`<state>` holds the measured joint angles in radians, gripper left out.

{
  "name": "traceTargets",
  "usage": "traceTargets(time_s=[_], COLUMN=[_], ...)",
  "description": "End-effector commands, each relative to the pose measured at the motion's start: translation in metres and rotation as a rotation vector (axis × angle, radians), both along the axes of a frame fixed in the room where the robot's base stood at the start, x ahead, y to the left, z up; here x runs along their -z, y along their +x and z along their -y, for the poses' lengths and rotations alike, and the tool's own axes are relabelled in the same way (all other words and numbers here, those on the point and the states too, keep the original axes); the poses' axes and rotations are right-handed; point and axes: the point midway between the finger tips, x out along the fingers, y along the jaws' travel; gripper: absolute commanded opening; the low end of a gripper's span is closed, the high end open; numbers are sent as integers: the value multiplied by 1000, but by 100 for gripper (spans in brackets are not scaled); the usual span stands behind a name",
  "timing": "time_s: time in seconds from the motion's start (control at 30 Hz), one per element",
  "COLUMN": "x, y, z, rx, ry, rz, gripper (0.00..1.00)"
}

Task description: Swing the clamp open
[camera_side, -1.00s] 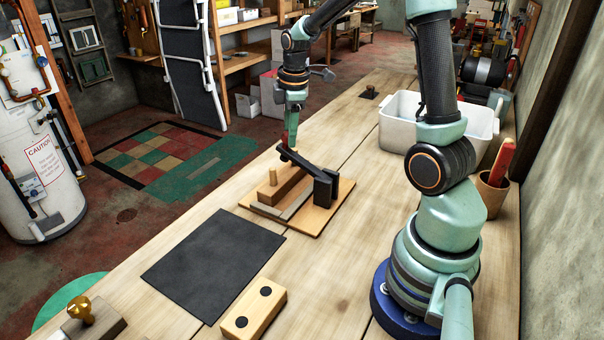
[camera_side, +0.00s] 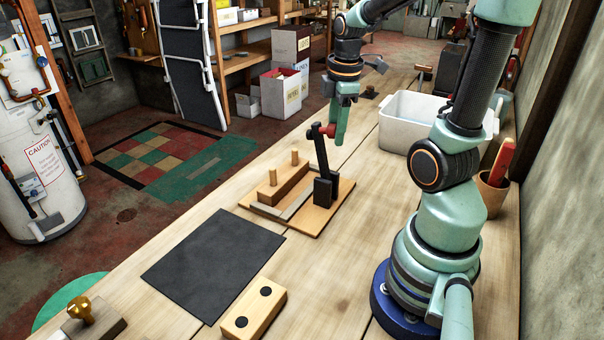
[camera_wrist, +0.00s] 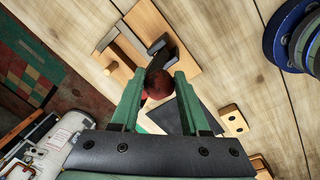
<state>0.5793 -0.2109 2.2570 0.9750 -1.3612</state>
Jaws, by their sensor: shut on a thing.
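The clamp has a black lever arm (camera_side: 321,155) that stands nearly upright from a black bracket (camera_side: 325,190) on a wooden base board (camera_side: 308,222). A red knob (camera_side: 327,130) tops the lever. My gripper (camera_side: 337,128) is shut on the red knob, and the wrist view shows the knob (camera_wrist: 158,84) between the two green fingers. A wooden block (camera_side: 283,181) with two upright pegs lies on the board, clear of the lever. A grey strip (camera_side: 297,205) lies beside it.
A dark mat (camera_side: 213,262) lies in front of the board. A wooden block with two black dots (camera_side: 253,312) and a brass-knobbed block (camera_side: 83,312) are nearer the front. A white bin (camera_side: 407,112) and a cup with a red-handled tool (camera_side: 493,192) stand to the right.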

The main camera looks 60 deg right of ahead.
Motion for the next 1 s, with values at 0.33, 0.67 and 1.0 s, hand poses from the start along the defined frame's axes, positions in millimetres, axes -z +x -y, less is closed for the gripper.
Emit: traceTargets(time_s=[0.33,0.67,1.0], x=[8,9,9], y=[-23,-26,-25], z=[-4,-4,-4], rx=[2,4,3], ry=[14,14,14], rz=[-26,-27,-26], gripper=[0,0,72])
